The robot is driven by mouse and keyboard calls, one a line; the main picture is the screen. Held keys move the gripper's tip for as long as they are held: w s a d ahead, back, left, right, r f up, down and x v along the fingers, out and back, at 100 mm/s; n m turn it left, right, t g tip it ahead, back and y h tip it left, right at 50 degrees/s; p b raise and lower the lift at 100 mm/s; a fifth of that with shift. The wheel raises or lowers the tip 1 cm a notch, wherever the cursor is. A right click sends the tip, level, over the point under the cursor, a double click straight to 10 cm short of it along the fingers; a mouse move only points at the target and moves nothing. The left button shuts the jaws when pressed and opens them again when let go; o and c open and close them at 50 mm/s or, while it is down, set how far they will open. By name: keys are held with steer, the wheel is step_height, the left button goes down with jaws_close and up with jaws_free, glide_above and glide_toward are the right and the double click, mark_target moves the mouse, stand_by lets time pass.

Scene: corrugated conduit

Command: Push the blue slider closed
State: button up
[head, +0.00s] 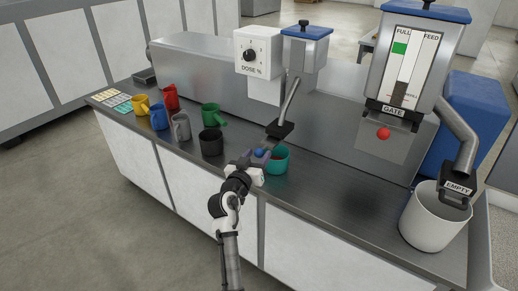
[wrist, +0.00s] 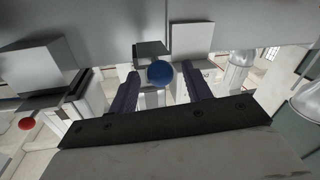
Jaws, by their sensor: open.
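The blue slider shows as a round blue knob (head: 260,153) at the lower end of the chute from the small blue-lidded dispenser (head: 304,48). In the wrist view the blue knob (wrist: 160,73) sits straight ahead, between my two dark finger pads. My gripper (head: 256,157) is open, with a finger on each side of the knob; I cannot tell whether either touches it. A dark plate (head: 279,129) is at the chute's end. How far the slider is pulled out is hard to judge, as my gripper partly covers it.
A teal mug (head: 279,162) stands beside my gripper, below the chute. A black mug (head: 211,141) and green mug (head: 212,114) stand left, with several more beyond. A larger hopper (head: 415,60) with a red knob (head: 383,133) and a white bucket (head: 432,220) are right. The front-centre counter is clear.

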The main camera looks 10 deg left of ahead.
mark_target(266, 145)
steer(key=shift+x, duration=1.1)
jaws_close()
steer(key=x, duration=0.2)
steer(key=b+x, duration=0.1)
steer(key=x, duration=0.1)
steer(key=shift+d+f, duration=0.1)
steer(key=shift+d, duration=0.3)
steer(key=shift+w+d, duration=0.1)
steer(key=shift+w, duration=0.1)
steer(key=shift+r, duration=0.2)
